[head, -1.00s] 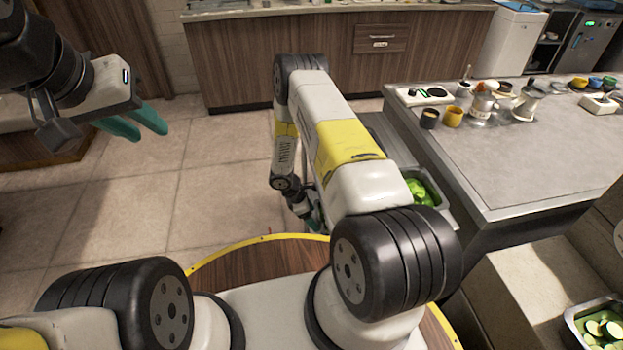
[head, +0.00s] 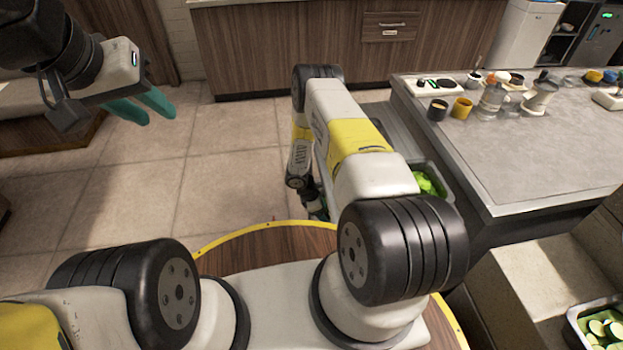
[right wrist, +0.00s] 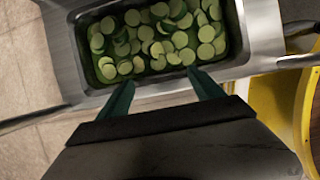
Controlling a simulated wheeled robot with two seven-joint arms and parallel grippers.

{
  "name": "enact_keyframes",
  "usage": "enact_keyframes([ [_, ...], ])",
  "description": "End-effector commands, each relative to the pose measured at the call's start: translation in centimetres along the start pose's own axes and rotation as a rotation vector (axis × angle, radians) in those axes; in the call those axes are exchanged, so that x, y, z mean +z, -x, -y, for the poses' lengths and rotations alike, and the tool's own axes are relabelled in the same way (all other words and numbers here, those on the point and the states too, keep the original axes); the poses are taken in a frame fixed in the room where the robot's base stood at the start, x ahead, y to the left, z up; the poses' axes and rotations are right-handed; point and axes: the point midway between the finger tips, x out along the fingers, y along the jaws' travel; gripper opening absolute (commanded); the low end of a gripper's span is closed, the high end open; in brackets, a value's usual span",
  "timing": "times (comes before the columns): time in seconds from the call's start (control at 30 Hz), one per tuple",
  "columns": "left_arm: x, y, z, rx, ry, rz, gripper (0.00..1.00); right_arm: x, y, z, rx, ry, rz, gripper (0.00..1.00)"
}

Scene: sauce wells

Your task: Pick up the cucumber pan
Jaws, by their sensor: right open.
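A dark-walled pan of cucumber slices (right wrist: 88,78) sits in a steel surround in the right wrist view. My right gripper (right wrist: 163,82) is open at the pan's near edge, with one teal finger on each side. I cannot tell whether the fingers touch the rim. In the head view my right gripper (head: 317,212) is mostly hidden beside my arm. A pan of cucumber slices (head: 573,316) shows at the lower right corner of the head view, partly cut off; I cannot tell if it is the same pan. My left gripper (head: 153,107) is open and empty over the floor.
A pan with bright green food (head: 448,194) sits beside the grey counter (head: 530,150), partly behind my right arm. Cups (head: 462,108) and pots stand on the counter. Open tiled floor (head: 220,170) lies to the left. Wooden cabinets (head: 290,50) stand at the back.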

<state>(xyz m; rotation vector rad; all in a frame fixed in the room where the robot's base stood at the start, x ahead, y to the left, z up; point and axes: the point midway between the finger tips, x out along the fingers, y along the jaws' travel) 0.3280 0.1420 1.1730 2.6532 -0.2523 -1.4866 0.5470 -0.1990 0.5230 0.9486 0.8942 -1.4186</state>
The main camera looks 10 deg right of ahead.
Motion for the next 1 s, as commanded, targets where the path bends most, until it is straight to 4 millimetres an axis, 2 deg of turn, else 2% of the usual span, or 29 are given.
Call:
enact_keyframes([
  [0.2,0.0,0.0,0.0,0.0,0.0,0.0,0.31,-0.02,-1.4,0.02,0.0,0.0,0.0,0.76],
  [0.47,0.0,0.0,0.0,0.0,0.0,0.0,0.31,-0.02,-1.45,0.01,0.0,0.0,0.0,0.76],
  [0.87,0.0,0.0,0.0,0.0,0.0,0.0,0.31,-0.02,-1.42,-0.01,0.001,0.001,0.0,0.0],
  [1.0,0.0,0.0,0.0,0.0,0.0,0.0,0.31,-0.01,-1.41,-0.02,0.001,0.0,0.0,0.0],
])
